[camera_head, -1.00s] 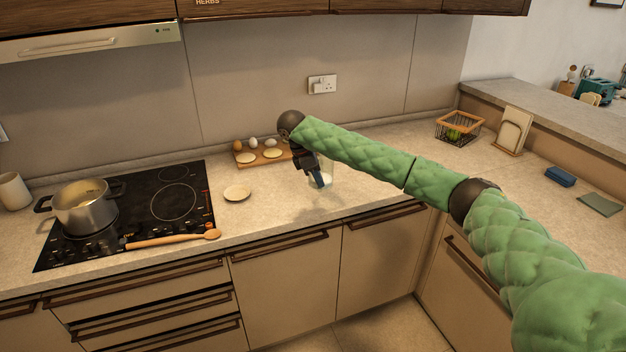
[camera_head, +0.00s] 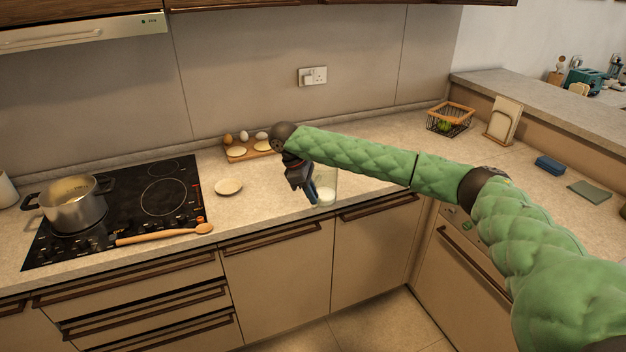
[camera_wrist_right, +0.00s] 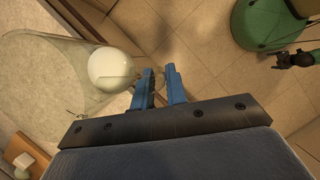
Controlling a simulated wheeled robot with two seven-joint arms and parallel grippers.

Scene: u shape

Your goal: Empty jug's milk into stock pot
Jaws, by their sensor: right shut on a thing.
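A clear glass jug (camera_head: 329,183) with white milk (camera_head: 325,197) low in it is at the counter's front edge. My right gripper (camera_head: 312,193) is shut on the jug's side. In the right wrist view, the jug (camera_wrist_right: 50,75) lies beyond the blue fingertips (camera_wrist_right: 159,85), with the milk (camera_wrist_right: 110,70) near its base. I cannot tell whether the jug touches the counter. The steel stock pot (camera_head: 73,208) stands on the hob at the left. A dark gripper (camera_wrist_right: 292,59), apparently my left one, shows small at the wrist view's right edge; its jaws are unclear.
A wooden spoon (camera_head: 165,234) lies along the front of the black hob (camera_head: 130,215). A small pale round (camera_head: 228,187) lies between hob and jug. Behind is a wooden board (camera_head: 250,151) with eggs. A wire basket (camera_head: 450,120) stands at the right.

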